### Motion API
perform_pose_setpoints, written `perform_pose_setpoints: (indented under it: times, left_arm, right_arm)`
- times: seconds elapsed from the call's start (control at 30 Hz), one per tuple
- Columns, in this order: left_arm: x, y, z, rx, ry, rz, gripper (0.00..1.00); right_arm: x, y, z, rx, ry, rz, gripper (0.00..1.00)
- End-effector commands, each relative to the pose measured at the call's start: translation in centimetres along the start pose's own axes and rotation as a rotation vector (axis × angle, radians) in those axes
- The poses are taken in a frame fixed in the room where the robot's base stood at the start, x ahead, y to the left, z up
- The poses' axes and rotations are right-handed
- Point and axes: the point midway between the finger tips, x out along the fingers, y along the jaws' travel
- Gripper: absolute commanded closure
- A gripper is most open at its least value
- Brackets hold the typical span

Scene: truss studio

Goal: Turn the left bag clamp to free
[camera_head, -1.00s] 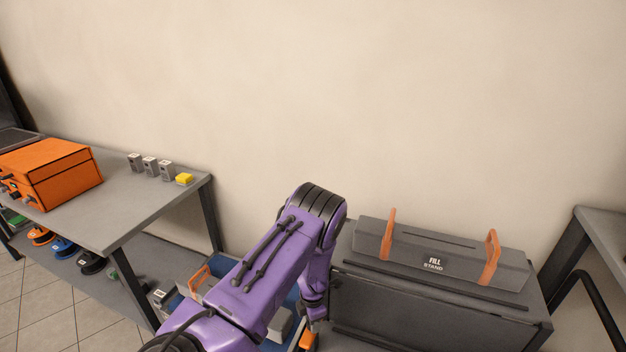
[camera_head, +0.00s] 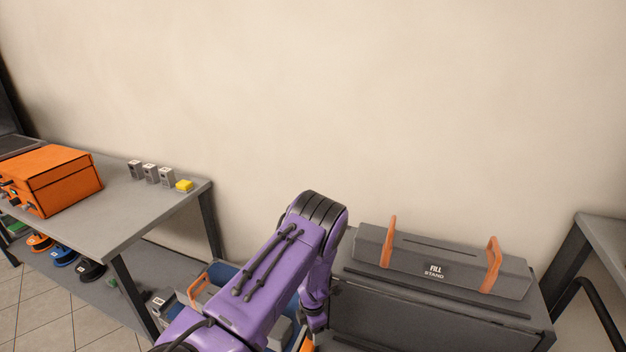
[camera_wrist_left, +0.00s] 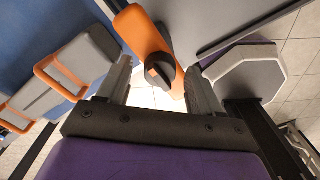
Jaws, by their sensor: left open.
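In the left wrist view, an orange bar (camera_wrist_left: 135,30) with a dark round knob (camera_wrist_left: 160,70) lies between the fingers of my left gripper (camera_wrist_left: 160,88). The knob has a raised grip and a small orange mark. I take this to be the bag clamp; the frames do not confirm that it is the left one. My left gripper is open, with a finger on each side of the knob and visible gaps. In the head view my purple arm hides most of that spot; only a bit of orange (camera_head: 306,344) shows at the bottom edge. My right gripper is not in view.
Grey blocks with orange handles (camera_wrist_left: 62,68) lie beside blue surfaces at the left of the wrist view. A blue bin (camera_head: 222,270) shows left of my arm. The fill stand (camera_head: 440,262) with two orange uprights is to the right. An orange case (camera_head: 50,182) is on the left table.

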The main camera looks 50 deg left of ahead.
Motion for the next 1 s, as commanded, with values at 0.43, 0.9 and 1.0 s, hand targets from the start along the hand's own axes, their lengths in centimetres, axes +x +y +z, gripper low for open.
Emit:
perform_pose_setpoints:
  times: [0.43,0.9,1.0]
  left_arm:
    - [-9.0,0.0,0.1,0.001,-0.001,0.002,0.35]
    - [-10.3,0.0,0.0,-0.001,0.000,0.000,0.35]
    - [-10.3,0.0,0.0,0.000,0.000,0.000,0.35]
  right_arm:
    - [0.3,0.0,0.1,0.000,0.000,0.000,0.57]
    - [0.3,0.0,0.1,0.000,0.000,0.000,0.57]
    - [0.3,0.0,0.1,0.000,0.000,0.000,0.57]
